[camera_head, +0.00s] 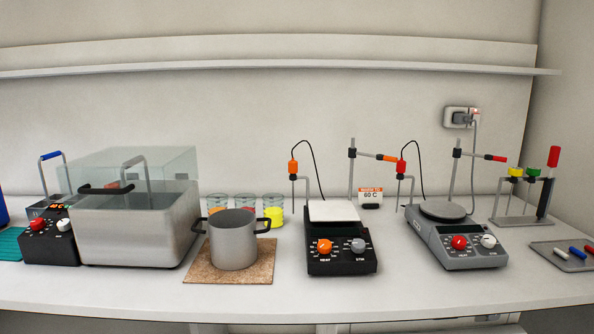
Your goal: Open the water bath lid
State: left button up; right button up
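The water bath (137,238) is a steel tank at the left of the bench, with a black control unit (48,243) with a red and a white knob on its left side. A clear, box-shaped lid (170,162) sits over the tank and looks shut. A black handle (105,188) shows at the front of the lid area, and a grey bent bar (147,175) stands behind it. Whether the bar is inside or outside the clear lid is hard to tell. Neither of my grippers is in view.
A steel pot (234,243) on a cork mat (205,273) stands right of the bath, with several glass beakers (245,204) behind. A black hotplate (341,259) and a grey hotplate (470,249) stand further right. A shelf (280,66) runs above. The bench's front strip is clear.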

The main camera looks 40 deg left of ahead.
aim_at(113, 155)
jog(key=u, duration=4.15)
jog(key=k, duration=0.85)
jog(key=z, duration=1.2)
jog(key=i, duration=0.5)
jog(key=u, duration=0.1)
